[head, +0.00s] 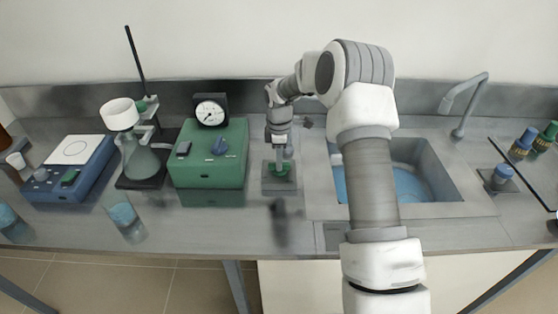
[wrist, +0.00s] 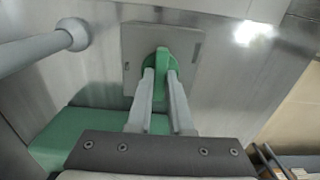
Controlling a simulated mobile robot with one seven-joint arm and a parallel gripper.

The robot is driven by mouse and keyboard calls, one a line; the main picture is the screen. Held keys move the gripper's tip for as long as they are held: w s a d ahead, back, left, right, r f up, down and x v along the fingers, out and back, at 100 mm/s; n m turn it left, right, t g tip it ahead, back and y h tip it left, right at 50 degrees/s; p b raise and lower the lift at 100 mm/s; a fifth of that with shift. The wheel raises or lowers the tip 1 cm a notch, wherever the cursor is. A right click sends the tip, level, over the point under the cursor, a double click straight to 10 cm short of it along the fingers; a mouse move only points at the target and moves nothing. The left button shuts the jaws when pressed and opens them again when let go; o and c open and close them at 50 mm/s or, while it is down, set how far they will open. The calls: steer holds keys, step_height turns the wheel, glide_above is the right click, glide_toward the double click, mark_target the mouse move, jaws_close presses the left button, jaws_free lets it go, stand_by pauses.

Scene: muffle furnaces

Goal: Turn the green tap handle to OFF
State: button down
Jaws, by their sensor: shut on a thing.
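The green tap handle (wrist: 162,54) stands on a square grey plate (wrist: 190,45) in the wrist view. It also shows as a small green part in the head view (head: 283,178), on a plate between the green box and the sink. My gripper (wrist: 161,75) reaches down over the handle, one finger on each side, and is shut on it. In the head view my gripper (head: 280,160) points straight down at the plate. The handle's lower part is partly hidden by the fingers. I cannot read any ON or OFF mark.
The green box with a dial gauge (head: 207,153) stands close left of my gripper. The sink (head: 435,165) with a grey faucet (head: 465,105) lies to the right. A blue hotplate (head: 70,170) and a flask (head: 140,165) stand further left. A grey rod with a round end (wrist: 70,35) is near the handle.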

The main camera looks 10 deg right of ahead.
steer(key=c, duration=0.8)
jaws_free()
step_height(320, 180, up, 18)
steer(key=shift+f+p, duration=0.2)
steer(key=shift+p, duration=0.1)
